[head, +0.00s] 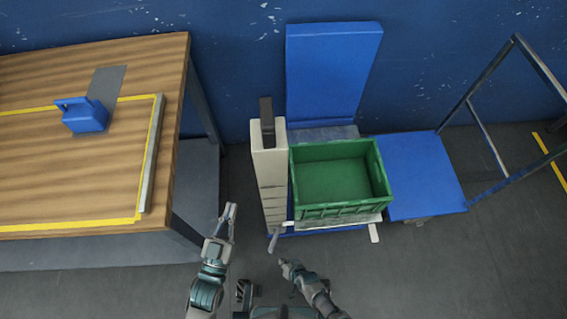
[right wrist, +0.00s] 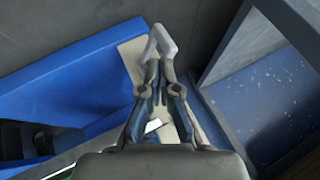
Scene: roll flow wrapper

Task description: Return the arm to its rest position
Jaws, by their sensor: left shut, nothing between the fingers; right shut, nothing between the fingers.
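My left gripper (head: 230,211) is shut and empty in the head view. It hangs over the floor gap between the wooden table and the beige column. My right gripper (head: 283,264) is shut and empty, low in the head view, in front of the crate's stand and apart from the crate. In the right wrist view the fingers of my right gripper (right wrist: 163,42) meet at the tips with nothing between them. A green crate (head: 343,211) sits on the stand, and it looks empty.
The wooden table (head: 60,180) at left carries a blue device (head: 84,116) and a grey plate (head: 106,84). A beige column (head: 269,175) stands beside the crate. A blue platform (head: 420,175) and a metal frame (head: 483,125) are at right. Floor is clear at lower right.

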